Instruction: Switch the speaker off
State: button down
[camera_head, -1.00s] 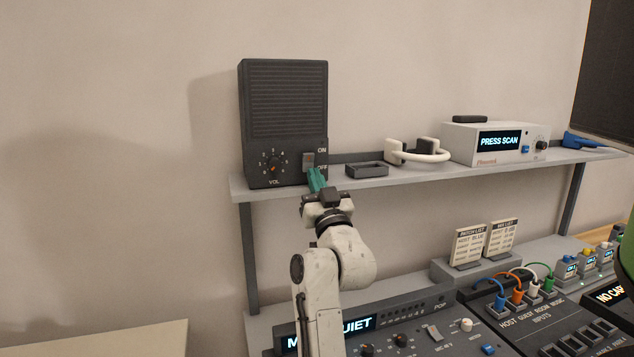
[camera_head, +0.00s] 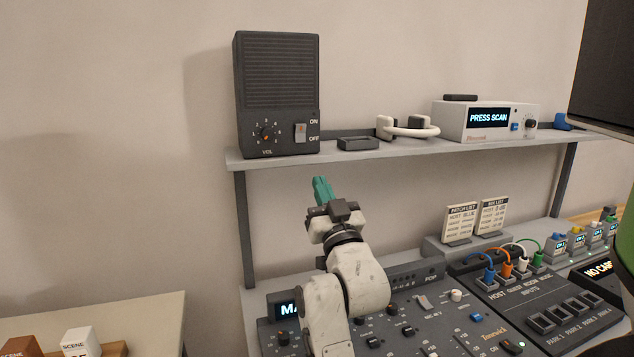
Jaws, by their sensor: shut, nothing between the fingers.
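The black speaker (camera_head: 276,92) stands upright at the left end of the grey shelf. Its front carries a VOL knob (camera_head: 266,132) and a light rocker switch (camera_head: 300,132), with ON printed above and OFF below. The switch is in full view, but I cannot tell for certain which way it is tilted. My gripper (camera_head: 321,184) has teal fingers, shut and empty. It is below the shelf edge, in front of the wall, apart from the speaker and its switch.
The shelf (camera_head: 400,154) also holds a small dark tray (camera_head: 357,143), a white headset (camera_head: 410,128) and a white PRESS SCAN unit (camera_head: 487,121). Below is a mixing console (camera_head: 440,320) with knobs and cables, and two list cards (camera_head: 460,222). Open wall lies between shelf and console.

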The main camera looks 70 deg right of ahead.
jog(key=shift+b+v, duration=0.3)
jog(key=shift+v, duration=0.55)
jog(key=shift+f, duration=0.2)
